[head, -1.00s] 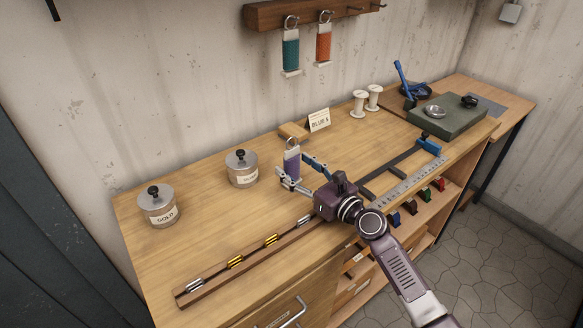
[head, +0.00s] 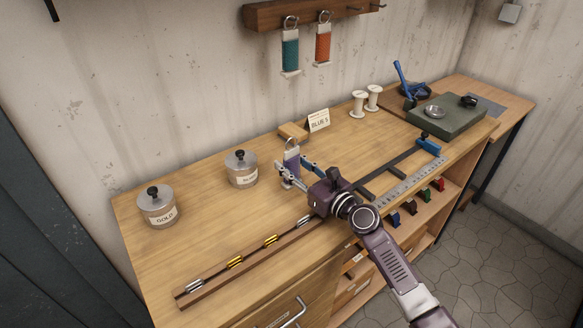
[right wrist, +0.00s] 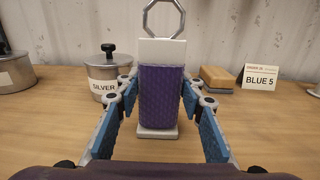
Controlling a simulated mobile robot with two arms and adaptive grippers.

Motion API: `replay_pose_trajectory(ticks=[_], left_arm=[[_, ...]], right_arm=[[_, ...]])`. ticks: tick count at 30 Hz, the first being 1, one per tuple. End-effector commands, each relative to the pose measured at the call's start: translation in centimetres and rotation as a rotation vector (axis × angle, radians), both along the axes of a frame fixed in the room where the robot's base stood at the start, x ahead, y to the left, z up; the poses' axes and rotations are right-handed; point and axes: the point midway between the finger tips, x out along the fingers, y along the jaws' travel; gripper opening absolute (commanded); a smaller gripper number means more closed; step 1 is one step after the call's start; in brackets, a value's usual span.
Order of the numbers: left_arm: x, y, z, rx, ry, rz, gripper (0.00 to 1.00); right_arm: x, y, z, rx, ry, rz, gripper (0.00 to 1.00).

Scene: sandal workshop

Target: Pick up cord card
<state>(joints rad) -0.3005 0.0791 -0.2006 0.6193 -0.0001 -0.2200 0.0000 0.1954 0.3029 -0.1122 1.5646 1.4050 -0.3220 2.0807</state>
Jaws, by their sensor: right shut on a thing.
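The cord card (head: 291,158) is wound with purple cord and has a white top, a white foot and a metal ring. It stands upright at the bench top, and also fills the middle of the right wrist view (right wrist: 161,92). My right gripper (head: 292,170) is shut on the card, with a blue-padded finger at each side. Any gap under its foot is too small to tell. My left gripper is not in view.
A silver tin (head: 241,170) stands left of the card, and a gold tin (head: 157,206) farther left. Behind it are a wooden block (head: 293,131) and a BLUE 5 sign (head: 318,121). A wooden rail (head: 250,262) runs along the front. Teal and orange cards hang above.

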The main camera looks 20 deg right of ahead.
Motion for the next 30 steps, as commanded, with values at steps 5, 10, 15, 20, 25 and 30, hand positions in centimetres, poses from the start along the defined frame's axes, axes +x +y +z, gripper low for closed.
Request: replay_pose_trajectory(ticks=[5, 10, 15, 20, 25, 30], left_arm=[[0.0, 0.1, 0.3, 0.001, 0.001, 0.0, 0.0], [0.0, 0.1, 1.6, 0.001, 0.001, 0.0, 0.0], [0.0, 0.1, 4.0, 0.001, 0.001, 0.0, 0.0], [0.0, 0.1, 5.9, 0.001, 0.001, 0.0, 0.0], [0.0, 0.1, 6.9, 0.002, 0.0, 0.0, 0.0], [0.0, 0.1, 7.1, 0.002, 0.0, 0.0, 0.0]], right_arm=[[0.0, 0.0, 0.5, 0.0, -0.002, 0.0, 0.1], [0.0, 0.0, 2.3, 0.0, -0.003, -0.001, 0.1], [0.0, 0.0, 6.2, 0.001, -0.005, 0.0, 0.1], [0.0, 0.1, 10.9, 0.003, -0.006, 0.0, 0.1], [0.0, 0.0, 15.3, 0.003, -0.006, -0.001, 0.1], [0.0, 0.0, 18.2, 0.002, -0.004, 0.0, 0.1]])
